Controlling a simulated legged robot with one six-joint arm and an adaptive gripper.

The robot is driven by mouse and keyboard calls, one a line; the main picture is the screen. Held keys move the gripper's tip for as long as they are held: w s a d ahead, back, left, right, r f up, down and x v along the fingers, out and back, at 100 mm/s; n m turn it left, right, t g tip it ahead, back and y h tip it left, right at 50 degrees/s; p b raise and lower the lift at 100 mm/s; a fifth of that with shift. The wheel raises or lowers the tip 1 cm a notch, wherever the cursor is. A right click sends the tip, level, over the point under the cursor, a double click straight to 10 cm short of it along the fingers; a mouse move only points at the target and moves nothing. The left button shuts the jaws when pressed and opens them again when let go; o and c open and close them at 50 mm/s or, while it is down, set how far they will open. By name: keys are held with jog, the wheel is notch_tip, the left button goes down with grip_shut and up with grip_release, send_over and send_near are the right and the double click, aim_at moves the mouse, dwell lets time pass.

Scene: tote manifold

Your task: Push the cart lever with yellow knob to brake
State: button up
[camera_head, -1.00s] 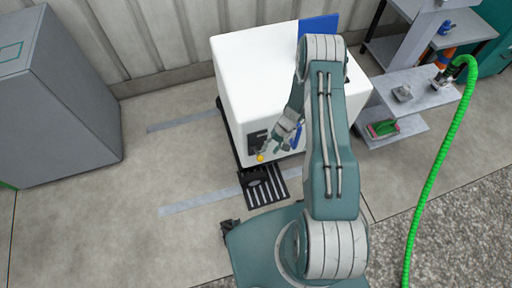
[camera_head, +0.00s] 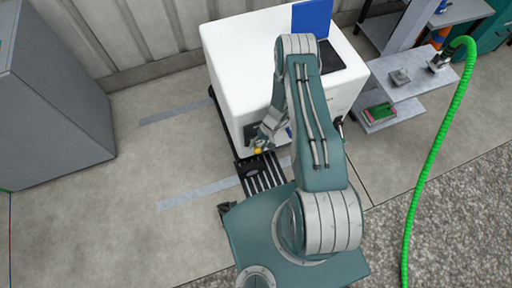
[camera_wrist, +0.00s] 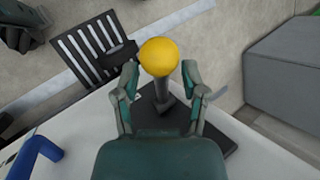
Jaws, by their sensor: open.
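The yellow knob (camera_wrist: 158,57) tops a short dark lever (camera_wrist: 161,90) on the white cart. In the wrist view it stands between the two fingers of my gripper (camera_wrist: 158,80). The fingers are open, one on each side, with visible gaps to the lever. In the head view the yellow knob (camera_head: 258,150) shows small at the cart's lower front, beside my gripper (camera_head: 262,138). The white cart (camera_head: 228,70) stands against the wall, partly hidden by my arm.
A black slatted plate (camera_head: 262,174) sits low at the cart's front. A blue handle (camera_wrist: 35,155) is near the cart's edge. A grey cabinet (camera_head: 60,90) stands left. Grey shelves (camera_head: 400,80) and a green hose (camera_head: 432,160) are right. The floor at left is clear.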

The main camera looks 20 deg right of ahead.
jog(key=shift+s+a+f, duration=0.15)
jog(key=shift+a+f, duration=0.25)
jog(key=shift+f, duration=0.15)
grip_shut()
jog(key=shift+d, duration=0.1)
